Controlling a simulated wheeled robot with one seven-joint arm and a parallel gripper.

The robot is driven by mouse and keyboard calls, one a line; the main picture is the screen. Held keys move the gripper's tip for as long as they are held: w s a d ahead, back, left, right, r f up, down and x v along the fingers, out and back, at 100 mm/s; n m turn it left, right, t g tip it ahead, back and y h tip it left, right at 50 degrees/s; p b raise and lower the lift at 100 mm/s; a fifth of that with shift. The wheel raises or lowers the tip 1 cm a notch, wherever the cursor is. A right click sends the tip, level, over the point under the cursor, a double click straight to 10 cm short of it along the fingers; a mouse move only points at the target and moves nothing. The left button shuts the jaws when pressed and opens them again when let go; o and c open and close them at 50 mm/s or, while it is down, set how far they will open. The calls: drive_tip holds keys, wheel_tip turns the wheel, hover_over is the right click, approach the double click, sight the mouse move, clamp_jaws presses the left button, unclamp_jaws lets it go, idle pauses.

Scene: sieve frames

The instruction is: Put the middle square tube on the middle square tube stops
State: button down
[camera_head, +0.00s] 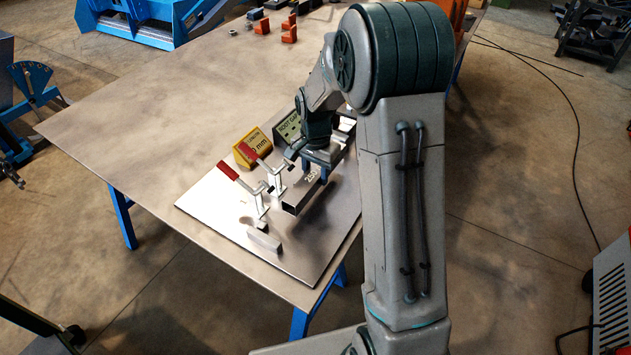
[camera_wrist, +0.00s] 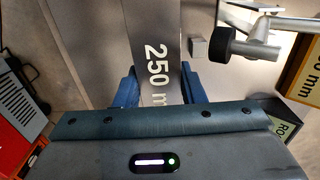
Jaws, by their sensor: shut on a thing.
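The square tube (camera_head: 301,198), grey metal and marked "250 m…", lies between the fingers of my gripper (camera_head: 316,172) over the steel plate (camera_head: 312,262). My gripper is shut on it, and its open end faces the lower left. In the wrist view the tube (camera_wrist: 150,35) runs up and away between the two blue fingers of my gripper (camera_wrist: 158,88). I cannot tell whether it touches the plate or stops beneath. A small grey block (camera_head: 264,240) stands on the plate in front of the tube's open end. Stops under the tube are hidden.
Two toggle clamps with red handles (camera_head: 228,171) (camera_head: 251,152) stand left of the tube. A clamp's black pad (camera_wrist: 222,40) is close to the tube. A yellow sign (camera_head: 253,148) and a dark sign (camera_head: 288,127) stand behind. The table's left side is clear.

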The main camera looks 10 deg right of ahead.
drive_tip(key=shift+w+f, duration=0.1)
drive_tip(key=shift+f, duration=1.9)
drive_tip(key=shift+f, duration=0.2)
drive_tip(key=c, duration=1.2)
unclamp_jaws()
drive_tip(key=shift+r, duration=0.15)
